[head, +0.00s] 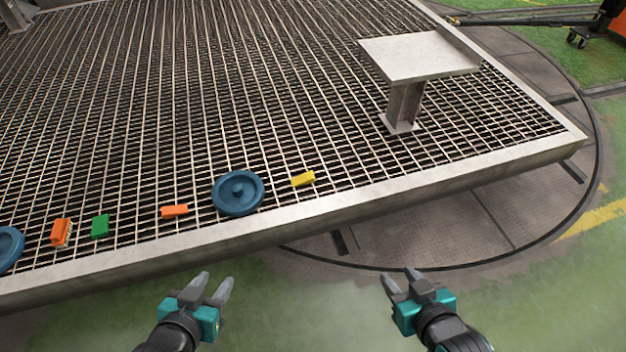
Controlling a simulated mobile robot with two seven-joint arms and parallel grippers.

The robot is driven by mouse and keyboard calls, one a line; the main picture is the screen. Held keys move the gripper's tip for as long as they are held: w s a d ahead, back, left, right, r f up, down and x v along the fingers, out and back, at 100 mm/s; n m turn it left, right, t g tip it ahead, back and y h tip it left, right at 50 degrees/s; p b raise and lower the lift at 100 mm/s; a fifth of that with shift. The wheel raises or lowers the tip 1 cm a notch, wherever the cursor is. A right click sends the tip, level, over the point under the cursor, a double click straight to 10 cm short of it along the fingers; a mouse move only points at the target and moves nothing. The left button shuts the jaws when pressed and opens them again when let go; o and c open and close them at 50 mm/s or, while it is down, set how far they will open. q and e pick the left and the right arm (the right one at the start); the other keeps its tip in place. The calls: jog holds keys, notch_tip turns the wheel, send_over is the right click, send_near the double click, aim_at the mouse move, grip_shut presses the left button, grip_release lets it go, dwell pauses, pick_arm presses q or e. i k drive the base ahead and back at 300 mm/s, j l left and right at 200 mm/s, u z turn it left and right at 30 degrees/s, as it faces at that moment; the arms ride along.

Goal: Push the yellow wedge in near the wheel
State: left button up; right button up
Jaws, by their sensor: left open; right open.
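The yellow wedge (303,179) lies on the metal grating, a short way right of a blue wheel (238,193) and apart from it. The wheel lies flat with its hub up. My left gripper (210,286) is open and empty, in front of the platform's near edge and below the wheel in the picture. My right gripper (402,283) is open and empty, also outside the near edge, to the right of and nearer than the wedge. Neither gripper touches anything.
The grated platform (250,224) has a raised metal rim. An orange wedge (174,211), a green block (100,226), an orange brush-like piece (61,232) and another blue wheel (9,248) lie to the left. A metal stand (418,56) rises at the right. Grating behind the wedge is clear.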

aim_at(306, 178)
jog(key=u, duration=0.55)
jog(key=i+l+u, duration=0.1)
jog(key=u, duration=0.25)
jog(key=l+u, duration=1.1)
jog(key=l, duration=0.8)
jog(key=k+l+u, duration=0.1)
jog(key=l, duration=0.4)
jog(key=k+l, duration=0.15)
jog(key=l, duration=0.3)
